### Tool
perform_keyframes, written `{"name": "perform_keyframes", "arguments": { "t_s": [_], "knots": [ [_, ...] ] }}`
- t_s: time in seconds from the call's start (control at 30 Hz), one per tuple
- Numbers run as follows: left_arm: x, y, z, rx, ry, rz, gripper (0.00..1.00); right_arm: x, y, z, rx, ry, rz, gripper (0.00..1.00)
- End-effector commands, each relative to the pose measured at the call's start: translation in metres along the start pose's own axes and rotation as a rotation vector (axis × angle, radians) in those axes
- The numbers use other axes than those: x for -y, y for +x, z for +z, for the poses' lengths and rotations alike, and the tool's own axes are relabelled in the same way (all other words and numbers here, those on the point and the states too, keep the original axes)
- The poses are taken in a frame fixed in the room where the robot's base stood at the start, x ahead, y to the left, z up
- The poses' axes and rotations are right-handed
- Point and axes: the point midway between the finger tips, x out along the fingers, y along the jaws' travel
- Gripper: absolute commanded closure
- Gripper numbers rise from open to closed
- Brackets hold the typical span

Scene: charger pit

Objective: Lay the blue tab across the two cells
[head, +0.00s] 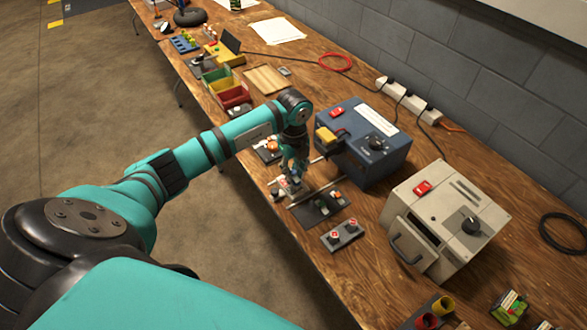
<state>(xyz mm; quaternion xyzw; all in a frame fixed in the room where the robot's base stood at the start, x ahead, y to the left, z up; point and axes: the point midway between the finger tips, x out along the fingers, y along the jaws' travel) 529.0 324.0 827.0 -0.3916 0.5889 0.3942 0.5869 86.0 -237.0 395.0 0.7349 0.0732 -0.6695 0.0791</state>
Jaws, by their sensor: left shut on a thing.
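My left gripper (291,187) is low over the workbench, in front of the blue box, at the edge of a small dark mat (312,212). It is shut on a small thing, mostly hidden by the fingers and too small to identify. Small orange and dark pieces (336,197) lie on the mat's right side; I cannot tell whether they are the cells. I cannot make out the blue tab. My right gripper is not in view.
A blue box (371,158) with a dial stands behind the gripper; a cream box (443,222) with a handle stands to its right. A grey block (343,235) with two red-and-white knobs sits near the front edge. Coloured bins (231,97) stand farther along the wooden bench (300,260).

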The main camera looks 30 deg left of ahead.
Motion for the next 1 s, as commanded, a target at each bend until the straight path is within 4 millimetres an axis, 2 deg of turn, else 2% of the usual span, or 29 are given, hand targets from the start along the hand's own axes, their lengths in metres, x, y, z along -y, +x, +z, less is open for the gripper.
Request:
{"name": "perform_keyframes", "arguments": {
  "t_s": [0.6,0.63,0.8,1.0],
  "knots": [
    [0.0,0.0058,0.0,0.0,0.0,0.0,0.97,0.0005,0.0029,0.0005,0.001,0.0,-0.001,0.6],
    [0.0,0.0058,0.0,0.0,0.0,0.0,0.82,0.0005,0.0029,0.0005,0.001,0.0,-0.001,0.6],
    [-0.0001,0.0059,0.0,0.0,0.0,0.0,0.6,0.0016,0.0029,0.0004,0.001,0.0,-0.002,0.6],
    [-0.0001,0.0059,-0.0001,0.0,0.0,0.0,0.57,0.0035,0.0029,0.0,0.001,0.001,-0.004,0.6]
  ]
}}
